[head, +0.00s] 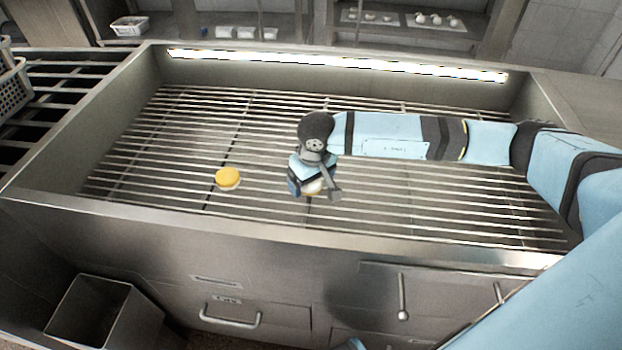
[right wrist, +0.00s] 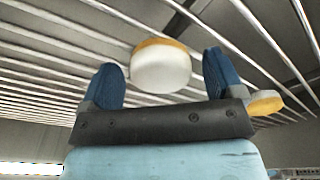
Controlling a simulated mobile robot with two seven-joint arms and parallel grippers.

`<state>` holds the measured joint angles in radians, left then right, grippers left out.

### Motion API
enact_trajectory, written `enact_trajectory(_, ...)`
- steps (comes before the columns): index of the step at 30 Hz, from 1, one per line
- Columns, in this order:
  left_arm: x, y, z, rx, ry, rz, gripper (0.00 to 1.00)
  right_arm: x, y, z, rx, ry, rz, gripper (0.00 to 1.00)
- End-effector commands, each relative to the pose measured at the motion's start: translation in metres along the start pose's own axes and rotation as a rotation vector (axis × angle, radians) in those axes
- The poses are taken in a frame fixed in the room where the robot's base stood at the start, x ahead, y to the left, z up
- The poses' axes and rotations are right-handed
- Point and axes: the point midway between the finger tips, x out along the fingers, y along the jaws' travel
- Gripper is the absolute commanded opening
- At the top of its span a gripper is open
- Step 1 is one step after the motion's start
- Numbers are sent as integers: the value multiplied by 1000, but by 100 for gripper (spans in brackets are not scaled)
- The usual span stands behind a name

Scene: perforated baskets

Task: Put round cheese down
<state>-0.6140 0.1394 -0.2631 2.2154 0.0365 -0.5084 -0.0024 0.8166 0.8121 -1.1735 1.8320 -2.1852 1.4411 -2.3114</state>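A round cheese (right wrist: 162,70), white with a yellow-orange edge, sits between the spread blue fingers of my right gripper (right wrist: 162,75) in the right wrist view. A gap shows on both sides of it, so the gripper is open around it and not pressing on it. In the head view this cheese (head: 313,187) is mostly hidden under my right gripper (head: 314,190), low over the metal grate (head: 150,165). I cannot tell for sure whether it touches the bars. A second round cheese (head: 228,177), yellow on top, lies on the grate to the left. My left gripper is not in view.
The grate is sunk in a steel counter with raised walls (head: 300,232). The grate left of the second cheese is bare. A perforated basket (head: 12,88) stands at the far left. Shelves at the back hold white items (head: 245,33) and a tray of pale pieces (head: 435,20).

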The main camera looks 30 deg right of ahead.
Motion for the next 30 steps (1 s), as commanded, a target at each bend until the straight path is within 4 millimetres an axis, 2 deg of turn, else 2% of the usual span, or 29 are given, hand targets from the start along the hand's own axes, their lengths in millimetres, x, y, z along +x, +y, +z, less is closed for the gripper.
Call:
enact_trajectory(5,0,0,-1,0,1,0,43,-1,0,0,0,0,0,87)
enact_trajectory(9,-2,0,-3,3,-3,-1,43,-9,0,-1,0,2,0,87)
enact_trajectory(11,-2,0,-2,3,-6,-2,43,-18,0,-1,-1,3,1,87)
enact_trajectory(21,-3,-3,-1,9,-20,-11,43,-90,0,-1,-2,4,-1,87)
enact_trajectory(27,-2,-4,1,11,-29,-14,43,-116,0,-1,0,2,0,87)
enact_trajectory(30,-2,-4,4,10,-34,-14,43,-122,0,-1,0,1,1,87)
